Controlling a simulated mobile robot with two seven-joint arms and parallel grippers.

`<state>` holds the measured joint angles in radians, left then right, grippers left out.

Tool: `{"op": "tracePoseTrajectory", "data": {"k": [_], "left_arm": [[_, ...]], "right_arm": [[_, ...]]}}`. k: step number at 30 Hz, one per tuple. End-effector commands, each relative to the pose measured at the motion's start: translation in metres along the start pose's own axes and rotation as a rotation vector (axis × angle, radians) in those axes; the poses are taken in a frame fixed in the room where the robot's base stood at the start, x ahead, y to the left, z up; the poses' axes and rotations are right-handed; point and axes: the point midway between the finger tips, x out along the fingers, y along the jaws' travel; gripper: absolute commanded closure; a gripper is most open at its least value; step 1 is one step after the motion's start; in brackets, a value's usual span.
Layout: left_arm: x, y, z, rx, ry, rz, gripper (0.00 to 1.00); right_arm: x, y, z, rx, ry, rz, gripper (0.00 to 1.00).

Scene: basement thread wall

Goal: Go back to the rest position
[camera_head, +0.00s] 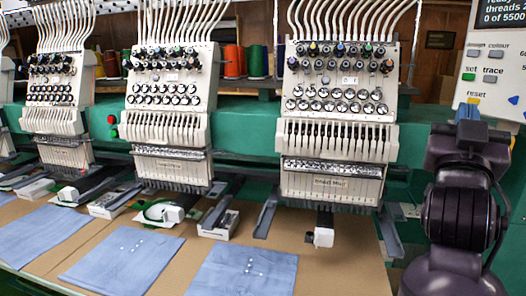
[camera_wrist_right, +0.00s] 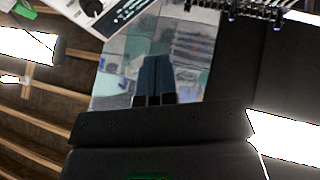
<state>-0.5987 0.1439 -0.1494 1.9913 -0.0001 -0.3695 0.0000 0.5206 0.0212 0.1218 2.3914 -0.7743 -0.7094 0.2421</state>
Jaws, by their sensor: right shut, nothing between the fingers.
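My right arm stands upright at the right of the head view. Its gripper (camera_head: 468,112) points up and away, just below the control panel (camera_head: 488,95). In the wrist view the two blue fingers (camera_wrist_right: 155,70) are pressed together with nothing between them. Behind them is a pale, shiny surface with blurred reflections; I cannot tell what it is. The panel has a green set button (camera_head: 468,77) and a grey-blue trace button (camera_head: 490,78). The gripper looks apart from these buttons, though its exact distance to the panel is unclear. My left gripper is not in view.
Embroidery heads (camera_head: 340,130) with needles and threads line the green machine (camera_head: 245,160). Blue cloth pieces (camera_head: 122,255) lie on the brown table (camera_head: 345,270) in front. Red (camera_head: 234,60) and green spools stand behind. The table's right front part is bare.

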Motion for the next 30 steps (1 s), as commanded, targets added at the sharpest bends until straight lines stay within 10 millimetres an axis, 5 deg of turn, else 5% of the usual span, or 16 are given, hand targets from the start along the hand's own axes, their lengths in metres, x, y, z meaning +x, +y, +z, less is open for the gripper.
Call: {"op": "tracePoseTrajectory", "data": {"k": [8,14,21,30], "left_arm": [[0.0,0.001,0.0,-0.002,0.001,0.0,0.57],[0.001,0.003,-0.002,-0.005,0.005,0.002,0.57],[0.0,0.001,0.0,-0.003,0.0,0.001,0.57],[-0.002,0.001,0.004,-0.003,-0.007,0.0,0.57]], "right_arm": [[-0.028,0.0,0.058,-0.037,-0.183,-0.061,1.0],[-0.068,0.003,0.118,-0.078,-0.393,-0.131,1.0],[-0.161,0.02,0.206,-0.156,-0.772,-0.252,1.0],[-0.312,0.059,0.273,-0.244,-1.277,-0.418,1.0]]}}
